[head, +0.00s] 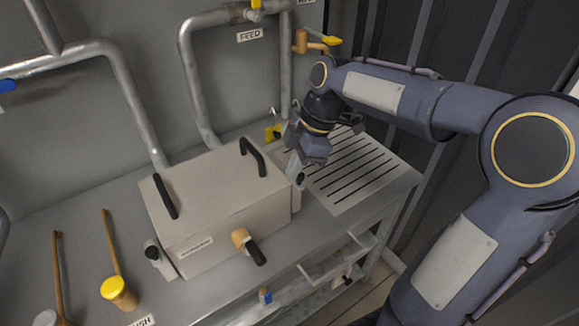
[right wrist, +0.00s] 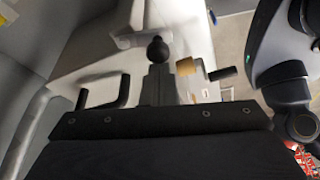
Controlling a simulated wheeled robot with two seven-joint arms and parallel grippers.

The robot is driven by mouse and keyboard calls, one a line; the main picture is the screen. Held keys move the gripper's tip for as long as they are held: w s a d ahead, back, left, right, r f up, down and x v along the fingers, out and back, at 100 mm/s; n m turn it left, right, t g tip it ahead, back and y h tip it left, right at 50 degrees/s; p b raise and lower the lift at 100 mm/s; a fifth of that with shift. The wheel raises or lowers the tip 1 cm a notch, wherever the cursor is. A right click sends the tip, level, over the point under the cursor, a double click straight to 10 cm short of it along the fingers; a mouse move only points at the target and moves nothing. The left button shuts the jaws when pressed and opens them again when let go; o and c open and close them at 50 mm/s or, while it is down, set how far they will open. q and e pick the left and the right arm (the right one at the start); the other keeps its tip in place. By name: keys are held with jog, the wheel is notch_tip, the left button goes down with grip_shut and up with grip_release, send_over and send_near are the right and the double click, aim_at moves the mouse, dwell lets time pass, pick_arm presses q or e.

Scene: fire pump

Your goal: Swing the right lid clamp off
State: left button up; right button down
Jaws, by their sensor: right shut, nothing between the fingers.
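The pale box (head: 220,210) stands on the metal bench, its lid carrying two black handles. The right lid clamp (head: 299,179), with a black knob, is at the box's right end. In the right wrist view a black ball knob (right wrist: 157,50) shows just beyond my fingers. My right gripper (head: 307,155) is right above and behind this clamp, shut and empty; I cannot tell whether it touches the clamp. The left lid clamp (head: 153,253) is at the box's left end. My left gripper is out of view.
A brass-and-black handle (head: 246,245) sticks out of the box front. A slotted drain plate (head: 350,170) lies right of the box. Pipes (head: 190,80) rise behind. A rail (head: 335,260) runs along the bench front.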

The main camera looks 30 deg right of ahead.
dwell(0.3)
jog(key=shift+w+d, duration=0.25)
jog(key=shift+w, duration=0.55)
jog(key=shift+a+r+p, duration=0.1)
jog(key=shift+a+p, duration=0.05)
jog(key=shift+p, duration=0.15)
jog(key=a, duration=0.2)
jog(key=w+a+r+p, duration=0.1)
jog(key=shift+a, duration=0.3)
jog(key=v, duration=0.9)
jog(key=shift+d+r, duration=0.2)
jog(key=shift+r, duration=0.1)
jog(key=shift+s, duration=0.15)
